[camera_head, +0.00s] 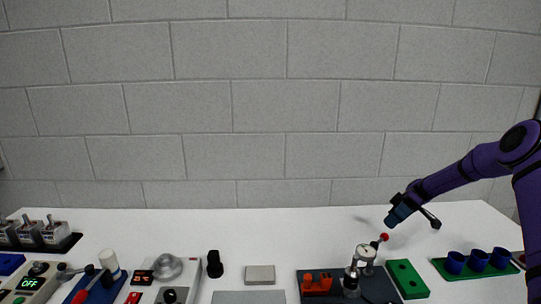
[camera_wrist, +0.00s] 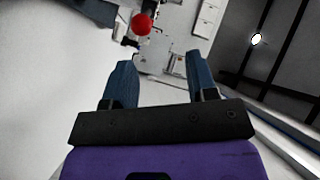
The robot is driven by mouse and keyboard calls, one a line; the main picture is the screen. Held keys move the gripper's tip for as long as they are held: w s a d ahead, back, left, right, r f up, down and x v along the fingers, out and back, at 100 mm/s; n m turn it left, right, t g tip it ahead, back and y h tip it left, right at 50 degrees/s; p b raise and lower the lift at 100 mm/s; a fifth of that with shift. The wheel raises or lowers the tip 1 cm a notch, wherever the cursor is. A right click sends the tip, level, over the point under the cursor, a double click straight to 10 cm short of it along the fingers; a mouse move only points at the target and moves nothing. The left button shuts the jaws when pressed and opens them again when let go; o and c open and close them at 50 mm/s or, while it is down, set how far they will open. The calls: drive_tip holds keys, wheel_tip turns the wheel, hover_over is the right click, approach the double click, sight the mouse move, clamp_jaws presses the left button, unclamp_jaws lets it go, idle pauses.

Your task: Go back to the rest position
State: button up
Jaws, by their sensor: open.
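My gripper (camera_head: 391,219) is in the air over the right part of the white table, with my purple arm reaching in from the right edge. In the wrist view my gripper (camera_wrist: 158,65) shows two blue fingers standing apart with nothing between them. A red ball knob (camera_head: 384,237) on a lever is just below the fingers in the head view. The red knob (camera_wrist: 142,24) shows beyond the fingertips in the wrist view, apart from them.
A dial gauge stand (camera_head: 366,252) is on a dark base below my gripper. A green block (camera_head: 407,279) and a green tray (camera_head: 449,274) with blue cups (camera_head: 478,259) are to its right. Switches and panels fill the left side. The table's back middle (camera_head: 240,230) is clear.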

drive_tip(key=s+a+r+m+t+h, duration=0.25)
drive_tip(key=s+a+r, duration=0.2)
drive_tip(key=r, duration=0.25)
drive_tip(key=s+a+r+m+t+h, duration=0.1)
drive_tip(key=s+a+r+m+h, duration=0.15)
drive_tip(key=s+r+h, duration=0.35)
drive_tip(key=s+a+r+m+t+h, duration=0.15)
drive_tip(key=s+a+r, duration=0.25)
drive_tip(key=r, duration=0.5)
drive_tip(key=s+r+m+t+h, duration=0.1)
drive_tip(key=s+m+t, duration=0.1)
drive_tip(key=s, duration=0.5)
drive_tip(key=s+r+m+t+h, duration=0.1)
drive_tip(key=s+t, duration=0.3)
drive_tip(key=s, duration=0.4)
drive_tip(key=s+r+m+t+h, duration=0.1)
drive_tip(key=s+r+m+t, duration=0.2)
drive_tip(key=s, duration=0.4)
drive_tip(key=shift+s+d+r+t, duration=0.15)
drive_tip(key=shift+r+t, duration=0.05)
drive_tip(key=shift+t, duration=0.4)
